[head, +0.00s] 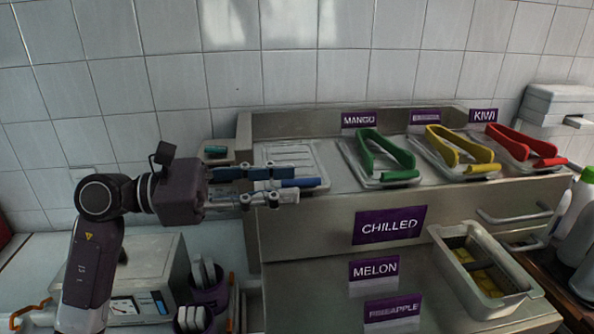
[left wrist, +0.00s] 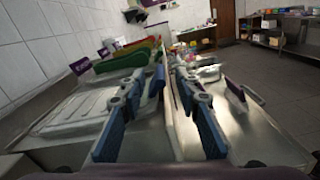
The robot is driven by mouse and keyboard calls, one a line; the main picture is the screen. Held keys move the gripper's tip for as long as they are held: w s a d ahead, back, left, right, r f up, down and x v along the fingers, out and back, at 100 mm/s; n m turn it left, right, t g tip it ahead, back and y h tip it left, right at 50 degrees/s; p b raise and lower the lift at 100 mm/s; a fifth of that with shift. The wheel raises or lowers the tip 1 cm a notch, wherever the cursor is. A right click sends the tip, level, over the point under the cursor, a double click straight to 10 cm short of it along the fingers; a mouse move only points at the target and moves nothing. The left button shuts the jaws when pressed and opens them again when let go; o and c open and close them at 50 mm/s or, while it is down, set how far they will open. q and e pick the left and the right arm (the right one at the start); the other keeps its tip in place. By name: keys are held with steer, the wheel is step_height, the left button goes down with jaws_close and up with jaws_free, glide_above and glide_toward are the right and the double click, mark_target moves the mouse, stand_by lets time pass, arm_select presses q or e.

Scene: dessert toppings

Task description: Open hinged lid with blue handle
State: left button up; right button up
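The hinged metal lid (head: 298,153) with the blue handle (head: 303,182) lies closed at the left end of the chilled counter's top. My left gripper (head: 297,184) is open, coming in from the left with its fingers reaching across the lid's front edge. In the head view the blue handle shows between the two fingers, and I cannot tell whether they touch it. In the left wrist view the gripper (left wrist: 167,88) has its blue-padded fingers apart, with the lid (left wrist: 85,108) at the left. My right gripper is not in view.
Lids with green (head: 385,158), yellow (head: 458,148) and red (head: 525,145) handles lie to the right. An open metal container (head: 440,233) stands at the front right. A white tiled wall rises behind. A boxy appliance (head: 140,272) and purple cups (head: 208,292) stand at lower left.

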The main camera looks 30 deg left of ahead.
arm_select(q)
steer(key=shift+p+x, duration=0.5)
steer(key=shift+x, duration=1.05)
steer(key=shift+a, duration=0.1)
jaws_close()
